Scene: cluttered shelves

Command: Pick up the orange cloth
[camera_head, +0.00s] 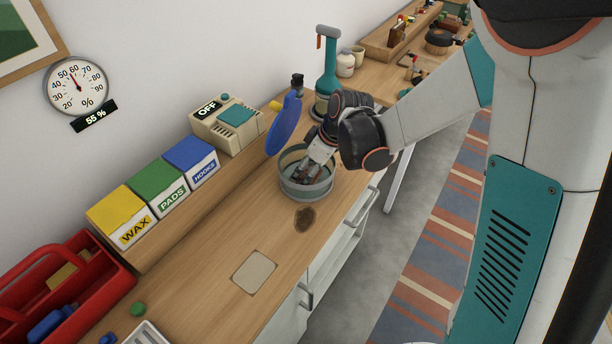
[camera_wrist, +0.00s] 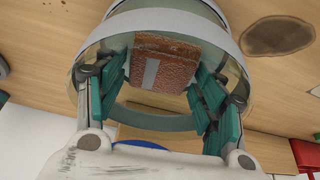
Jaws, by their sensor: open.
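A folded orange-brown cloth (camera_wrist: 163,62) with a rough texture and a grey patch is inside a round, glassy grey-teal container (camera_wrist: 232,42) in the wrist view. The container (camera_head: 306,190) stands on the wooden counter in the head view. My gripper (camera_head: 309,173) points down into it, and the cloth cannot be made out there. In the wrist view my gripper (camera_wrist: 160,88) is open, with a teal-padded finger on each side of the cloth. Whether the pads touch the cloth I cannot tell.
A dark stain (camera_head: 305,218) and a beige square (camera_head: 254,272) mark the counter in front. Labelled boxes (camera_head: 158,196) and a red toolbox (camera_head: 75,290) are at left.

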